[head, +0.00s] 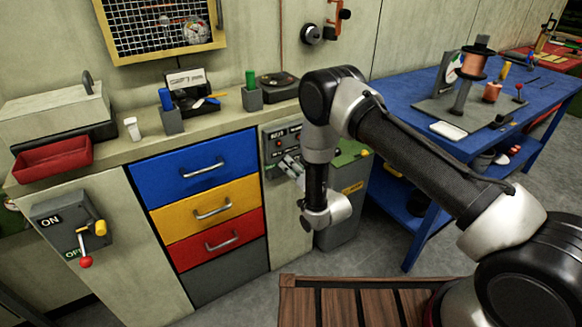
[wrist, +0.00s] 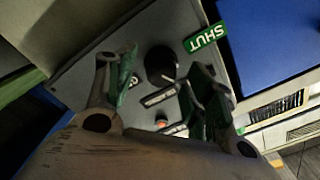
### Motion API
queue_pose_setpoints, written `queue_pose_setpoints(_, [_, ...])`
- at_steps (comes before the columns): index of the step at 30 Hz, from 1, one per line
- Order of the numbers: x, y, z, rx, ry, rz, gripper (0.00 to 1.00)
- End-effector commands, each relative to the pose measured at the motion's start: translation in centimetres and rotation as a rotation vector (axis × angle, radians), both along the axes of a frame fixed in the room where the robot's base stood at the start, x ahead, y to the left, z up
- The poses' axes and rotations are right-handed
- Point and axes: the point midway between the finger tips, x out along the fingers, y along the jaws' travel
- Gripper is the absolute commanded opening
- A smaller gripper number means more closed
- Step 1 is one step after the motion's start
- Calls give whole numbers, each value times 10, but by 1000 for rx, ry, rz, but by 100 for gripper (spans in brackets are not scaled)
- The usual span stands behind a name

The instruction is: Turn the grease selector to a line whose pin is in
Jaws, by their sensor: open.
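In the wrist view a grey panel (wrist: 85,75) fills the middle, tilted in the picture. A dark round knob (wrist: 160,64) on it, possibly the grease selector, shows between the fingertips. I cannot read its setting or tell which pins are in. My gripper (wrist: 160,90) is open, its green-padded fingers on either side of the knob; contact cannot be told. A small orange-red spot (wrist: 162,121) lies lower between the fingers. A green SHUT label (wrist: 205,37) is at upper right. In the head view a grey control box (head: 273,131) is partly hidden behind my arm.
Left of the box stand blue, yellow, red and grey drawers (head: 212,208) under a worktop with pen cups. An ON/OFF lever box (head: 52,216) is at far left. A blue table (head: 411,117) with spools stands right. A slatted wooden surface (head: 365,305) is in front.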

Motion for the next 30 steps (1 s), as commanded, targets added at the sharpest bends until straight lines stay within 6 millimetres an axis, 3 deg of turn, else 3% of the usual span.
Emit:
queue_pose_setpoints(9, [-57, -39, -1, -2, 3, 0, 53])
queue_pose_setpoints(15, [-83, -56, 0, -1, 1, 0, 53])
queue_pose_setpoints(30, [-90, -61, 0, 0, -1, -1, 53])
